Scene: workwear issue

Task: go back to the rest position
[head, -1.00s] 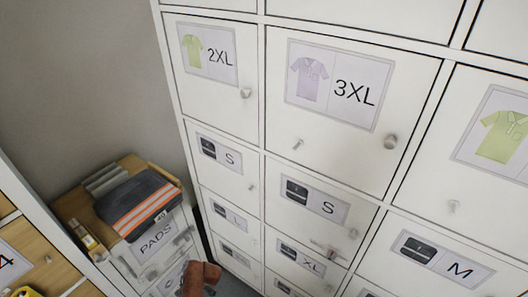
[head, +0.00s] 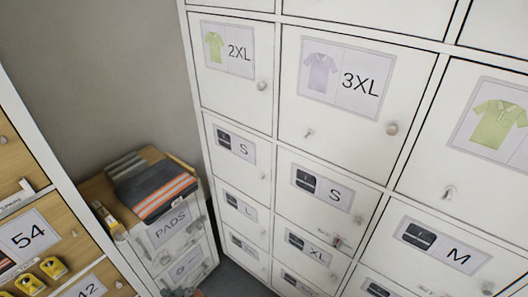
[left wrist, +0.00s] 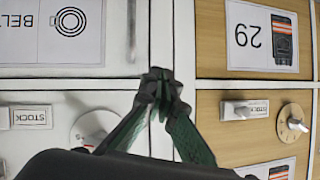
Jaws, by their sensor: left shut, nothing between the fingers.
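My left gripper (left wrist: 160,82) shows in the left wrist view, with its dark green fingers brought together at the tips and nothing held. It is in front of the seam between a white front, with a BELT label (left wrist: 45,30) at upper left, and wooden fronts with a 29 label (left wrist: 262,38). Whether the fingertips touch the front I cannot tell. In the head view, I cannot make out its fingers. My right gripper is in neither view.
A white locker wall (head: 290,150) with size labels fills the middle and right of the head view. A low PADS cabinet (head: 168,232) carries folded dark garments with orange stripes (head: 165,198). A wooden-fronted unit (head: 62,206) stands at left, with yellow items on it.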

